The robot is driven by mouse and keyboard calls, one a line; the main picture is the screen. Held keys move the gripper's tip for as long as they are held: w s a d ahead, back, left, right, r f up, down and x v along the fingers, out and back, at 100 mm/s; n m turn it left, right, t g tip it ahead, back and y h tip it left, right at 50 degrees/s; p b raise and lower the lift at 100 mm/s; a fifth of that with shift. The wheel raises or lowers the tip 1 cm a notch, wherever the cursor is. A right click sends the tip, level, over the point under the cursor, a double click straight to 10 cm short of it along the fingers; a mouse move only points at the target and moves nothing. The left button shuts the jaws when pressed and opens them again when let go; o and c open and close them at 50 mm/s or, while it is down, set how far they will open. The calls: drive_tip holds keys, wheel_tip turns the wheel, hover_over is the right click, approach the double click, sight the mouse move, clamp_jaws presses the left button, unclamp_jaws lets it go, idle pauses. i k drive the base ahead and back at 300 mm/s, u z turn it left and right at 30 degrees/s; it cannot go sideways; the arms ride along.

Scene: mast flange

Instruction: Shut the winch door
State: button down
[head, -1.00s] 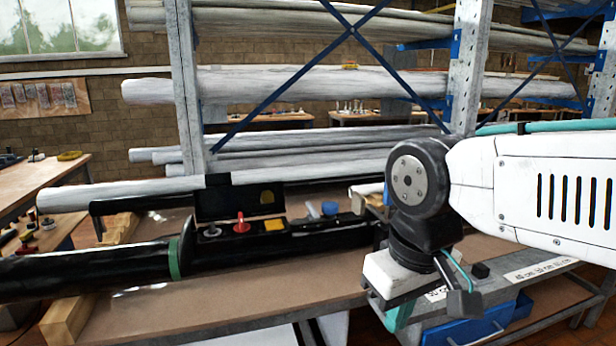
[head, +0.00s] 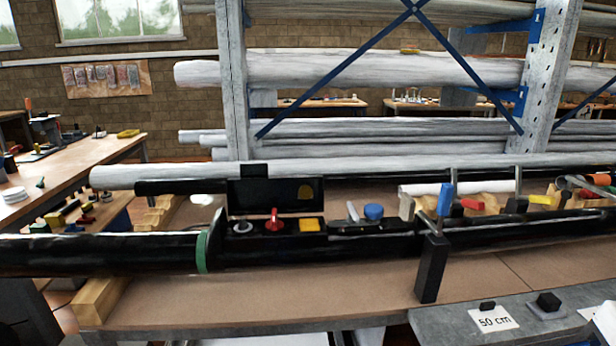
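A long black mast (head: 110,253) lies across the bench, with a green band (head: 202,251) around it. Right of the band is an open compartment in the mast, holding a red-topped part (head: 275,221), a yellow block (head: 309,225) and a small grey-white part (head: 243,227). A black door (head: 262,195) stands upright at the compartment's back edge, open, with a dull yellow patch on its inner face. I take it for the winch door. A blue knob (head: 373,212) sits on the mast just to the right. My gripper is not in view.
A black clamp post (head: 431,268) with a blue handle stands at the mast's front, right of the compartment. A grey table (head: 450,328) with a "50 cm" card (head: 493,319) is at front right. The brown bench top (head: 300,285) before the compartment is clear.

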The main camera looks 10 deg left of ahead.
sight(255, 192)
drive_tip(key=z, duration=0.1)
drive_tip(key=k, duration=0.6)
drive_tip(key=u, duration=0.9)
drive_tip(key=i, duration=0.85)
drive_tip(key=z, duration=0.05)
drive_tip(key=k, duration=0.9)
drive_tip(key=z, duration=0.95)
drive_tip(key=i, duration=1.05)
drive_tip(key=u, duration=1.3)
drive_tip(key=i, duration=0.3)
drive_tip(key=z, duration=0.05)
